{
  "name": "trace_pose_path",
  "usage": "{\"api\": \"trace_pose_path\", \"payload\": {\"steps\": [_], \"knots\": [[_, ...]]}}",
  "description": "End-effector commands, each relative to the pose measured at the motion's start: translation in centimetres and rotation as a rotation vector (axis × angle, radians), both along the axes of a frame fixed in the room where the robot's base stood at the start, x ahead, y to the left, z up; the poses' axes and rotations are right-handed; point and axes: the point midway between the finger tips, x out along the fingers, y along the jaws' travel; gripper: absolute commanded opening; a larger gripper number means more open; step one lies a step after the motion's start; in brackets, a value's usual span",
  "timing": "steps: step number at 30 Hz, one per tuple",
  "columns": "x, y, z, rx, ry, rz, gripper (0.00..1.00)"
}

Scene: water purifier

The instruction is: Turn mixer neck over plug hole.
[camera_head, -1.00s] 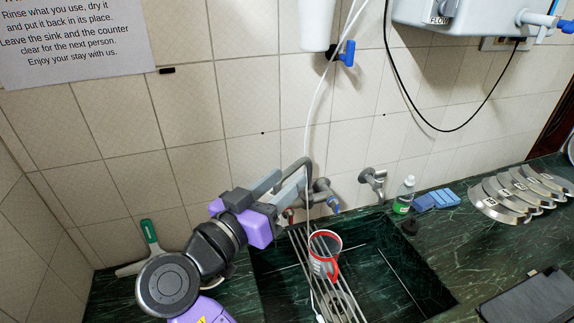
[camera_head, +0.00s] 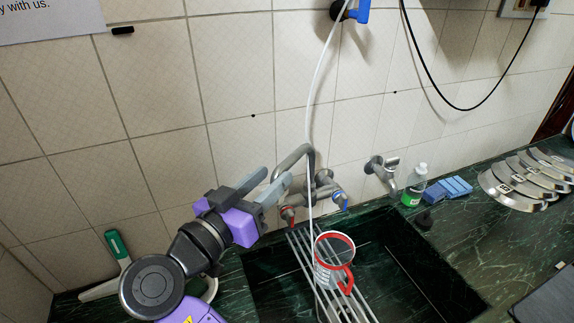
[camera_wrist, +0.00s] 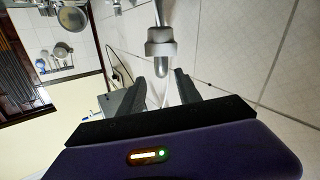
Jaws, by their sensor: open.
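The grey mixer tap (camera_head: 322,190) is on the tiled wall above the sink, with a red and a blue handle. Its curved mixer neck (camera_head: 298,152) rises and bends over to the left. My gripper (camera_head: 277,177) is open, its fingers by the neck's left end. In the wrist view, a grey ringed pipe end (camera_wrist: 161,42), which looks like the neck's tip, lies just beyond and between the spread fingers (camera_wrist: 162,85). I cannot tell whether they touch it.
A clear cup with red rim and handle (camera_head: 333,262) stands on the wire rack (camera_head: 300,250). A white hose (camera_head: 311,110) hangs in front of the tap. A second wall tap (camera_head: 383,170), a green bottle (camera_head: 414,185) and blue sponges (camera_head: 446,190) are to the right.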

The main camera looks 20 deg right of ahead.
Motion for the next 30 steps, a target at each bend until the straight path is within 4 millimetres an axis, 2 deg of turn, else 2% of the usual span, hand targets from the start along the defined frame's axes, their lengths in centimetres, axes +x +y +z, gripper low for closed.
{"api": "trace_pose_path", "payload": {"steps": [1,5,19,30], "knots": [[0.0,0.0,-0.6,0.0,0.0,0.0,0.41],[0.3,-0.5,-0.5,0.0,0.0,-0.002,0.41],[4.0,-5.7,-0.4,-0.001,0.002,-0.001,0.41],[4.5,-6.4,-0.6,0.0,0.0,0.0,0.41]]}}
